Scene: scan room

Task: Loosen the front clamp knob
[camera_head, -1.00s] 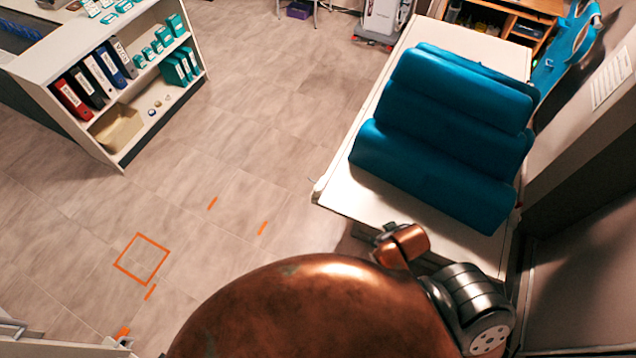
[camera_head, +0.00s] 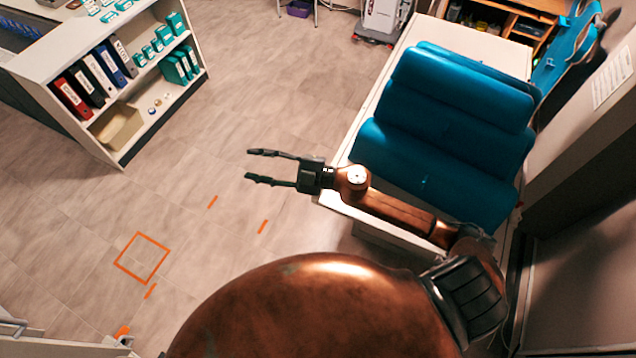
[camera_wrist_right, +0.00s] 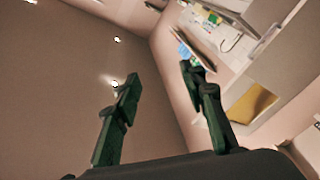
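I cannot make out a clamp knob in either view. My right gripper (camera_head: 258,166) is open and empty in the head view, in the air over the floor just left of the white table. Its fingers point left. In the right wrist view the same gripper (camera_wrist_right: 162,75) shows two dark green fingers spread apart with nothing between them. My left gripper is not in view.
Blue cushions (camera_head: 440,130) lie on the white table (camera_head: 450,36). A shelf (camera_head: 130,95) with binders and boxes stands at upper left. Orange floor marks (camera_head: 142,258) lie at lower left. The middle floor is clear. A wall runs along the right.

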